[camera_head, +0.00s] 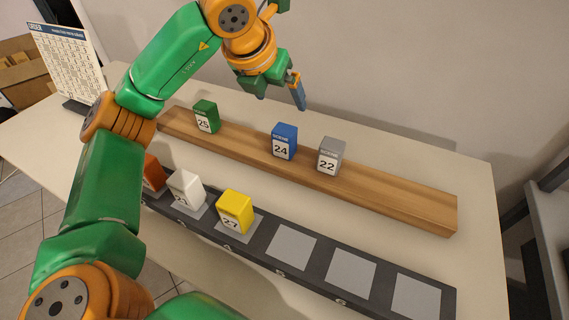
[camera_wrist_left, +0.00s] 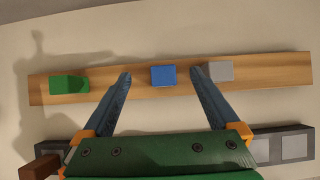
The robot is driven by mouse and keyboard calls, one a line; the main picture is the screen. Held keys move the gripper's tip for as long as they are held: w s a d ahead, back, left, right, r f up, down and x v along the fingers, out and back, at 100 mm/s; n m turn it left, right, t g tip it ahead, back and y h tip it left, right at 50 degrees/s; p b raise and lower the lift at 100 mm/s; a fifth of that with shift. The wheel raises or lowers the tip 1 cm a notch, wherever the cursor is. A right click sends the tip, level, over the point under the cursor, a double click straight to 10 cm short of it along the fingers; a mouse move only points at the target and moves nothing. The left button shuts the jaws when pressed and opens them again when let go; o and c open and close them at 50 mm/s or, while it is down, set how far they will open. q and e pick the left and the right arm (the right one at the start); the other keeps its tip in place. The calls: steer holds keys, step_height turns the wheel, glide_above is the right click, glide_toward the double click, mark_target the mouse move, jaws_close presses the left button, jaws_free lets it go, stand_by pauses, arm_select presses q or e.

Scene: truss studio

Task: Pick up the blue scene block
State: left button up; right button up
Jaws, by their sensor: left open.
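The blue scene block (camera_head: 284,141), marked 24, stands upright on a long wooden plank (camera_head: 400,199), between a green block (camera_head: 206,117) and a grey block (camera_head: 329,156). My left gripper (camera_head: 300,95) is open and empty, above and behind the plank in the head view. In the left wrist view the blue block (camera_wrist_left: 163,75) lies between the lines of the two fingers (camera_wrist_left: 160,78), apart from both. My right gripper is not in view.
A dark rail (camera_head: 258,240) with grey squares runs in front of the plank, bearing orange, white (camera_head: 186,188) and yellow (camera_head: 235,211) blocks at its left part. A printed order board (camera_head: 68,62) stands at the table's far left. The table behind the plank is clear.

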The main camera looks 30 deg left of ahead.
mark_target(283, 130)
arm_select(q)
step_height(283, 130, down, 7)
steer(key=b, duration=0.4)
steer(key=shift+d+f, duration=0.1)
steer(key=shift+w+f, duration=0.15)
steer(key=shift+w, duration=0.05)
steer(key=p+x, duration=0.1)
steer(key=x, duration=0.5)
steer(key=shift+w+p, duration=0.15)
steer(key=shift+p, duration=0.25)
steer(key=shift+d, duration=0.1)
jaws_close()
arm_select(e)
step_height(283, 130, down, 5)
steer(key=shift+f, duration=0.1)
